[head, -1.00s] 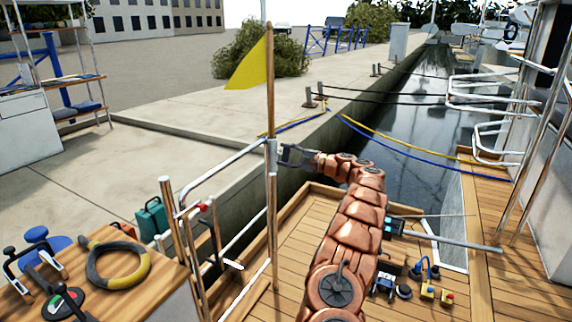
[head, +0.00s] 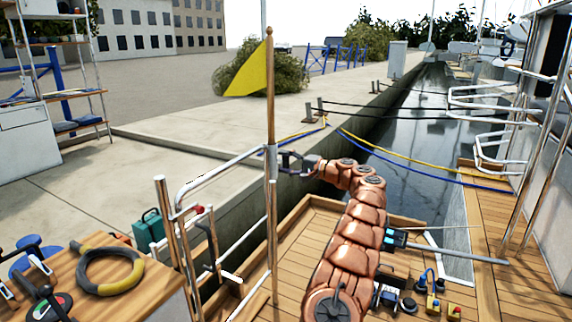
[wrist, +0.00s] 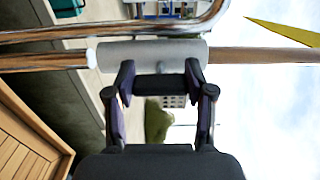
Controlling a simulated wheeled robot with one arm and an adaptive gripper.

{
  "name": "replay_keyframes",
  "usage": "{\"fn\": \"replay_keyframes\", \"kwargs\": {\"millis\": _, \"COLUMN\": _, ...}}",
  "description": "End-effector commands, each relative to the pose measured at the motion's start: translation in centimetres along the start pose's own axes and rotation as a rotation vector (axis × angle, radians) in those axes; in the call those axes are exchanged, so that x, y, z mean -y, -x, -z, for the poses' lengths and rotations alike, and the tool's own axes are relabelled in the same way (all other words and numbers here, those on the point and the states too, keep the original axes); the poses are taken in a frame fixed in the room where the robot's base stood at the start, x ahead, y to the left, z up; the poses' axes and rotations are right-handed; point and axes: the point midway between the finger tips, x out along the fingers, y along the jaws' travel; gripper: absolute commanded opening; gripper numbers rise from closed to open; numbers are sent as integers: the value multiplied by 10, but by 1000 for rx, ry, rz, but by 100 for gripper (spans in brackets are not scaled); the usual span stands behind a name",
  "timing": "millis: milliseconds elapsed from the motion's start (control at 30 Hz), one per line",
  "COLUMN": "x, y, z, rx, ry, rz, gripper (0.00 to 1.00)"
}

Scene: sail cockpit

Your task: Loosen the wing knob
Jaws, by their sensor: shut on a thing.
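A wooden flagpole (head: 270,90) with a yellow flag (head: 252,75) stands in a grey clamp sleeve (head: 270,163) on the stern rail. In the wrist view the grey sleeve (wrist: 185,52) lies across the picture around the pole. The dark wing knob (wrist: 160,83) sits on the sleeve's near side. My gripper (wrist: 160,92) has one finger at each end of the knob and is shut on it. In the head view my gripper (head: 284,162) is beside the sleeve; the knob is too small to tell apart from the fingers there.
A bent steel rail (head: 218,176) runs left of the pole. A wooden table (head: 140,285) with a yellow-black ring (head: 110,288) is at the lower left. A teal can (head: 150,230) stands behind it. Water (head: 425,130) lies beyond the deck (head: 300,245).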

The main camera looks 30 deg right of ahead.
Motion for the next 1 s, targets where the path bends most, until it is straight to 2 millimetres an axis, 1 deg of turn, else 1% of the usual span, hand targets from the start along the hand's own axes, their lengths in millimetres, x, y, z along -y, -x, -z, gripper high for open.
{"fn": "replay_keyframes", "kwargs": {"millis": 233, "x": -2, "y": -1, "z": -1, "rx": 3, "ry": -1, "rz": -3, "gripper": 19}}
{"fn": "replay_keyframes", "kwargs": {"millis": 267, "x": -2, "y": -1, "z": -1, "rx": 3, "ry": -1, "rz": -3, "gripper": 57}}
{"fn": "replay_keyframes", "kwargs": {"millis": 467, "x": -1, "y": 0, "z": 0, "rx": 2, "ry": -1, "rz": -2, "gripper": 77}}
{"fn": "replay_keyframes", "kwargs": {"millis": 500, "x": -1, "y": 0, "z": 0, "rx": 1, "ry": -1, "rz": -2, "gripper": 79}}
{"fn": "replay_keyframes", "kwargs": {"millis": 800, "x": 0, "y": 1, "z": 0, "rx": 0, "ry": -1, "rz": -1, "gripper": 79}}
{"fn": "replay_keyframes", "kwargs": {"millis": 867, "x": 0, "y": 4, "z": 0, "rx": 0, "ry": -1, "rz": -1, "gripper": 79}}
{"fn": "replay_keyframes", "kwargs": {"millis": 1000, "x": 2, "y": 19, "z": 0, "rx": 0, "ry": 0, "rz": 2, "gripper": 79}}
